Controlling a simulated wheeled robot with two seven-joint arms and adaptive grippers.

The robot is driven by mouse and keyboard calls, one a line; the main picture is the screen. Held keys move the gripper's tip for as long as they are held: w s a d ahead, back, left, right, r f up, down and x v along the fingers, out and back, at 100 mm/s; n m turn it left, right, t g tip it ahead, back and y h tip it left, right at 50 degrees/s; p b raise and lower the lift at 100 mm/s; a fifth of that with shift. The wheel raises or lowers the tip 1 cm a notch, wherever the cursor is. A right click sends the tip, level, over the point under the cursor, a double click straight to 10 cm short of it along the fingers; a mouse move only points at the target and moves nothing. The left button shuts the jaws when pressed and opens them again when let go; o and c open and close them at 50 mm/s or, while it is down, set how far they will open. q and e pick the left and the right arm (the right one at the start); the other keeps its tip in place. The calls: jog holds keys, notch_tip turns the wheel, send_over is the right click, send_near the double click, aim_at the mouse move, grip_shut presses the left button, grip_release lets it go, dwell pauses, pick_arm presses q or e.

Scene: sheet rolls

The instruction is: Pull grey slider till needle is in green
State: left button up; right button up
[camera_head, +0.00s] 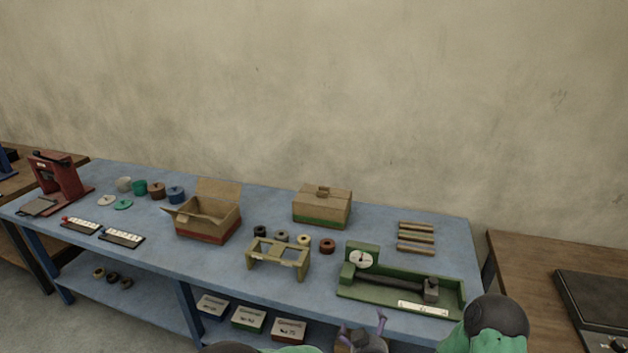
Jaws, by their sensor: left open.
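A green gauge fixture (345,290) lies on the blue table at the right. Its white dial (361,260) stands at the left end, and the needle and any green zone are too small to read. A dark bar runs right from the dial to a dark grey slider block (431,289) near the right end. My left gripper (364,326) is at the bottom edge, in front of the fixture and apart from it in the picture. Its purple fingers are spread and nothing shows between them. My right gripper is not in view.
An open carton (208,217), a closed carton (322,206) and a tan stand (278,257) are on the blue table (130,240). Several rods (416,238) lie behind the fixture. A red press (58,178) stands far left. Labelled boxes (249,318) sit on the lower shelf.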

pick_arm(q)
jog(key=s+a+f+n+g, duration=0.1)
jog(key=s+a+f+g, duration=0.15)
jog(key=a+f, duration=0.65)
jog(key=s+a+f+g, duration=0.2)
jog(key=a+f+g, duration=0.2)
jog(key=a+f, duration=0.5)
jog(key=s+a+f+n+g+h, duration=0.1)
jog(key=s+a+f+g, duration=0.1)
jog(key=s+f, duration=0.3)
jog(key=s+a+f+n+g+h, duration=0.1)
jog(key=s+a+f+g, duration=0.2)
jog(key=s, duration=1)
notch_tip(320, 180, down, 2)
jog(key=shift+s+f+n+g+h, duration=0.3)
jog(key=shift+s+g, duration=0.1)
jog(key=shift+g, duration=0.35)
